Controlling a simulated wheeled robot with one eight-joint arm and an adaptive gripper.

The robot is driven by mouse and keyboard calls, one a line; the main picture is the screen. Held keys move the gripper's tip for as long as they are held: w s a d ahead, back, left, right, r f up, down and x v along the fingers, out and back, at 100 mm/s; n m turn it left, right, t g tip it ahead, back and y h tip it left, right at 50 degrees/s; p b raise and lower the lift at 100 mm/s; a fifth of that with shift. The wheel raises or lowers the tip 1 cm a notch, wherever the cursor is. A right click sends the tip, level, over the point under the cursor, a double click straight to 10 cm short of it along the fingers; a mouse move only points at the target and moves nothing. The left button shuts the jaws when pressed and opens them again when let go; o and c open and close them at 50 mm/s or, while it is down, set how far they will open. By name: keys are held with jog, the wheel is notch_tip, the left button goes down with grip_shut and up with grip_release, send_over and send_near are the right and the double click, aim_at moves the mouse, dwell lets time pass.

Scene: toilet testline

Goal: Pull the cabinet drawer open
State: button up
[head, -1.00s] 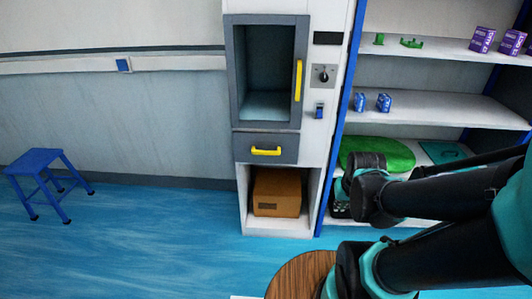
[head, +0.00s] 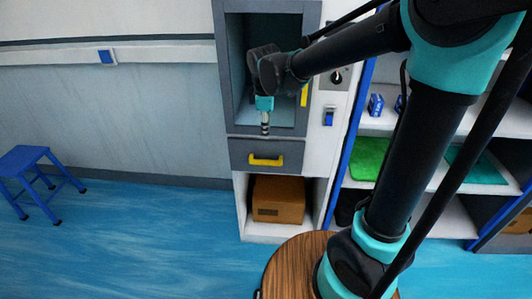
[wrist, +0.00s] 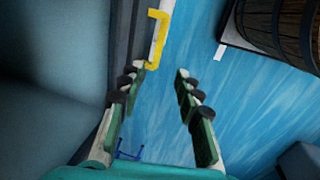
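The grey cabinet drawer (head: 238,153) sits below the cabinet's open upper compartment and looks shut in the head view. Its yellow handle (head: 266,160) is a horizontal bar on the front. My gripper (head: 265,130) points down just above the drawer front, over the handle, at the foot of the compartment opening. In the wrist view its two fingers (wrist: 160,69) are spread apart with nothing between them. A yellow handle (wrist: 157,38), which looks like the drawer's, lies beyond the fingertips, nearer the left finger. The gripper appears apart from it.
A second yellow handle (head: 304,95) stands upright beside the compartment, partly hidden by my arm. A cardboard box (head: 278,200) is in the cubby below the drawer. Shelves (head: 430,125) stand at right. A blue stool (head: 35,178) is at left; the floor between is clear.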

aim_at(266, 162)
jog(key=w+f, duration=0.1)
jog(key=f, duration=0.4)
jog(key=w+f, duration=0.1)
jog(key=f, duration=0.5)
jog(key=w+f, duration=0.1)
jog(key=f, duration=0.5)
jog(key=shift+w, duration=0.1)
grip_shut()
